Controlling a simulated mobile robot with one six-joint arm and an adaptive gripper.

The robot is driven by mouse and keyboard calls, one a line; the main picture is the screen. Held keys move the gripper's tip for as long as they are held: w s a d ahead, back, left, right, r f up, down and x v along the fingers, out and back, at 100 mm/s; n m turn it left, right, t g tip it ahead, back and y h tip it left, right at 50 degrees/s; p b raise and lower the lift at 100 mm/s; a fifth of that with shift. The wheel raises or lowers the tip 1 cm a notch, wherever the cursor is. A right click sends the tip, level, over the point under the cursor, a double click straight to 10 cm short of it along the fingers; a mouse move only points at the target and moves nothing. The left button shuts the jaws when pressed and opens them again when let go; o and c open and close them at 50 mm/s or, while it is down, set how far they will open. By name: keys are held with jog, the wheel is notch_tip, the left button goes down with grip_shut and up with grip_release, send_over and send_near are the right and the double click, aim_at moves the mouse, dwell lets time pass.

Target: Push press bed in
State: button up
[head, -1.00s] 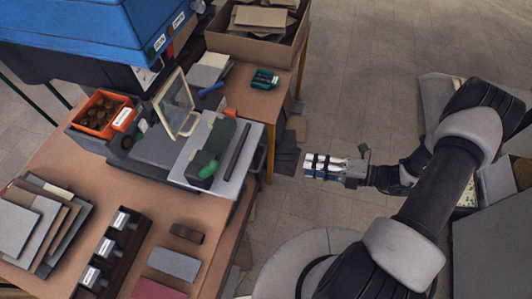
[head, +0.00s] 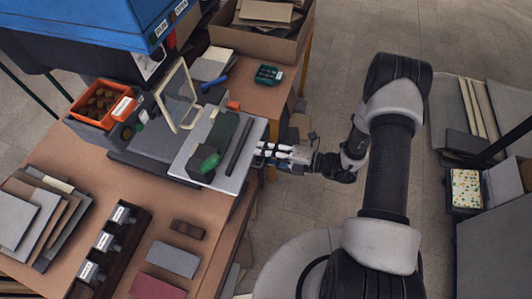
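The press bed (head: 193,156) is a pale grey plate that sticks out of the dark press base (head: 150,146) toward the table's right edge. A dark green block, a green knob (head: 210,162) and a dark bar (head: 240,146) lie on it. A tilted clear-paned frame (head: 178,95) stands behind it. My gripper (head: 262,153) is at the bed's right edge, pointing left. Its fingertips are at or very near the edge; I cannot tell whether they touch. The fingers are too small to tell open from shut.
A blue machine (head: 95,25) overhangs the back left. An orange bin (head: 104,103) sits left of the press. A cardboard box (head: 262,40) stands behind. Sample boards (head: 32,215) and a dark rack (head: 110,240) occupy the front left. Floor is open right of the table.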

jog(key=shift+a, duration=0.1)
jog(key=shift+c, duration=0.5)
grip_shut()
